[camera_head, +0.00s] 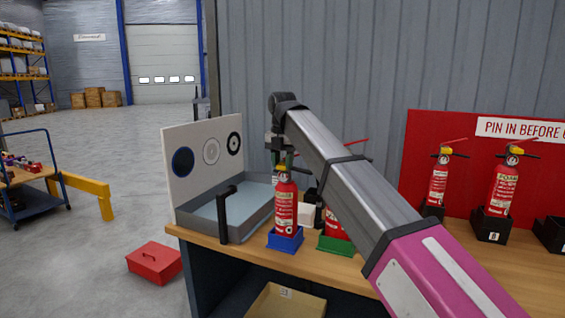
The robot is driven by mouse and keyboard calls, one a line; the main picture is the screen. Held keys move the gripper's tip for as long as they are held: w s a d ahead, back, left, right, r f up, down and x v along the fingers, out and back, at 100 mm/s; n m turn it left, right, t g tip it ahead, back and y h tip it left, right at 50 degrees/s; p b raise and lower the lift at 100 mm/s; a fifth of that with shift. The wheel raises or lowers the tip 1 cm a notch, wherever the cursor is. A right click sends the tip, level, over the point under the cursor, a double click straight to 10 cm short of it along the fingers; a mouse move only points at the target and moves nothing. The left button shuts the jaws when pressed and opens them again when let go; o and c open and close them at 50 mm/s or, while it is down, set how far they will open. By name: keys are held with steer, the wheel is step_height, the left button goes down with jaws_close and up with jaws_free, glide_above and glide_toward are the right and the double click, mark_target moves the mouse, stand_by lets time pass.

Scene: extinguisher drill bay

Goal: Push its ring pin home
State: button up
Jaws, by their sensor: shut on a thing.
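A red extinguisher (286,208) with a white label stands upright in a blue holder (285,240) near the bench's left front. My gripper (283,164) points down at the head of this extinguisher. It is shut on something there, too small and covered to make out. The ring pin cannot be told apart in this view. A second red extinguisher (335,226) stands in a green holder (337,245) just to the right, mostly hidden behind my arm.
A grey tray (208,229) with a black upright handle and a white target board (203,150) stand left. Two extinguishers (438,183) (502,187) stand in black holders before a red sign board (423,130). A red box (154,262) lies on the floor.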

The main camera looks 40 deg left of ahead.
stand_by(0.3)
steer(key=o, duration=1.2)
steer(key=shift+c, duration=0.2)
